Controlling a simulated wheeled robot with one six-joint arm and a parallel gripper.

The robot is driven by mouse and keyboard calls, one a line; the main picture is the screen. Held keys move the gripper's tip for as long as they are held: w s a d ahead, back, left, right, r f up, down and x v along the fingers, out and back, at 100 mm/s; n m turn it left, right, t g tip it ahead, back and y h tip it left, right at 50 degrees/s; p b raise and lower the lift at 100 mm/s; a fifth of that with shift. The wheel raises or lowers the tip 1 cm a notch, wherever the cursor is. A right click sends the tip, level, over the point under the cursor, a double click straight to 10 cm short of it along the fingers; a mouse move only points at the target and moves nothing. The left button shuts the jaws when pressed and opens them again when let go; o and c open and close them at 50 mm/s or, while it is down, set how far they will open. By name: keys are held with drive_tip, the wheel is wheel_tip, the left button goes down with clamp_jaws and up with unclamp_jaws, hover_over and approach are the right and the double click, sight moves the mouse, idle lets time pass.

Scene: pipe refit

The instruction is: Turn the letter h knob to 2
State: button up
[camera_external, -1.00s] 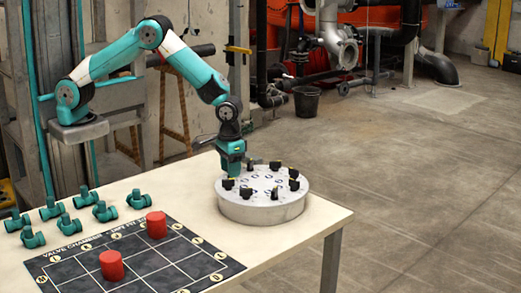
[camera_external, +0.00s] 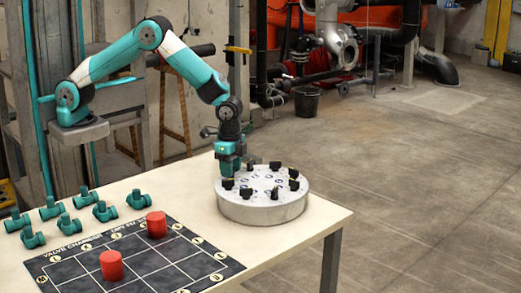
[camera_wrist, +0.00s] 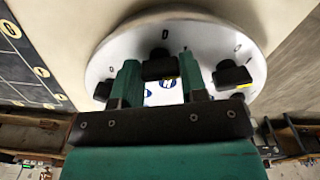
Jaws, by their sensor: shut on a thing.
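A round grey dial plate (camera_external: 262,211) stands on the table with several black knobs around its top and small printed marks. My gripper (camera_external: 231,174) points down at the plate's left back part. In the wrist view my gripper (camera_wrist: 159,64) has one finger on each side of a black knob (camera_wrist: 158,68) and is shut on it. The number the knob points to cannot be read. The external view mostly hides this knob behind the gripper.
Other knobs stand close by on the plate, one just right of my fingers (camera_wrist: 232,74) and one at the left (camera_wrist: 103,90). Teal pipe fittings (camera_external: 69,224), two red cylinders (camera_external: 156,225) and a black grid mat (camera_external: 135,262) lie to the left on the table.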

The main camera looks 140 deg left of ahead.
drive_tip(key=m, duration=0.5)
drive_tip(key=shift+m, duration=2.4)
drive_tip(key=o, duration=0.9)
wheel_tip(320, 180, up, 18)
drive_tip(key=shift+f+b, duration=0.25)
drive_tip(key=shift+b, duration=0.7)
